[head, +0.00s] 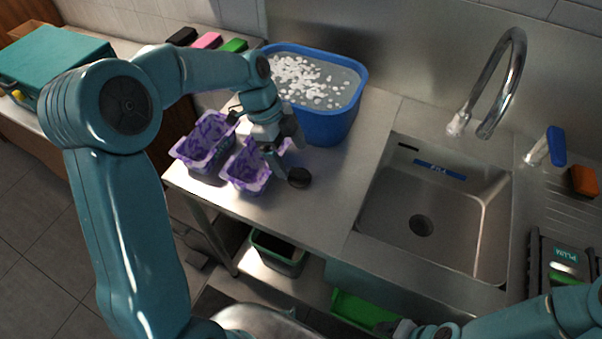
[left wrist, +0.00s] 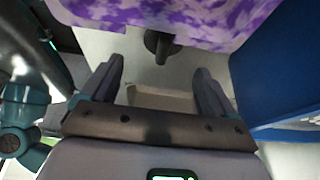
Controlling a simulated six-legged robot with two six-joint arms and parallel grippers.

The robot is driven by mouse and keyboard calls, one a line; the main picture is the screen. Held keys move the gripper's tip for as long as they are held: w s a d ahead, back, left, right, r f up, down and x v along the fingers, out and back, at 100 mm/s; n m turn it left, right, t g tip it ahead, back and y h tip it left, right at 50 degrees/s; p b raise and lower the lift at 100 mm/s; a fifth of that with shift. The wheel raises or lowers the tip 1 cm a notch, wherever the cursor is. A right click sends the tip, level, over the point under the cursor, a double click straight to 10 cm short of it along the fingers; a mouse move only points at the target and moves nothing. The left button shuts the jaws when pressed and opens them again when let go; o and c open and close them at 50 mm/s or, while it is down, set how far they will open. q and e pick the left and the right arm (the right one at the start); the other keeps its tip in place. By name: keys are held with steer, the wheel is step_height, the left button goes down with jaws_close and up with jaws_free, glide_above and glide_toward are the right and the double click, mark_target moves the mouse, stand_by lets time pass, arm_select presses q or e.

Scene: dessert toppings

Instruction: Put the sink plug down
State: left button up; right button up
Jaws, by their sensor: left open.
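The sink plug appears to be the small black round piece (head: 299,178) on the steel counter, right of the nearer purple-patterned tub (head: 246,180). My left gripper (head: 281,147) is low over the counter, between that tub and the blue basin. In the left wrist view, its two fingers (left wrist: 158,88) are spread with nothing between them. A dark piece with a short stem (left wrist: 160,47), which looks like the plug, lies beyond the fingertips, partly under the tub's edge in that view. My right gripper (head: 405,329) shows only in part at the bottom edge.
The blue basin (head: 333,124) of water with white bits stands behind the left gripper. A second purple tub (head: 190,157) stands at left. The steel sink (head: 390,207) with an open drain (head: 421,225) is at right, under the tap (head: 518,60).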

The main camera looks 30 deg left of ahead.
mark_target(299, 170)
arm_select(q)
steer(key=p+x, duration=0.1)
steer(key=x, duration=0.5)
steer(key=shift+w+f, duration=0.2)
steer(key=shift+f, duration=0.15)
steer(key=shift+d, duration=0.1)
steer(key=c, duration=1)
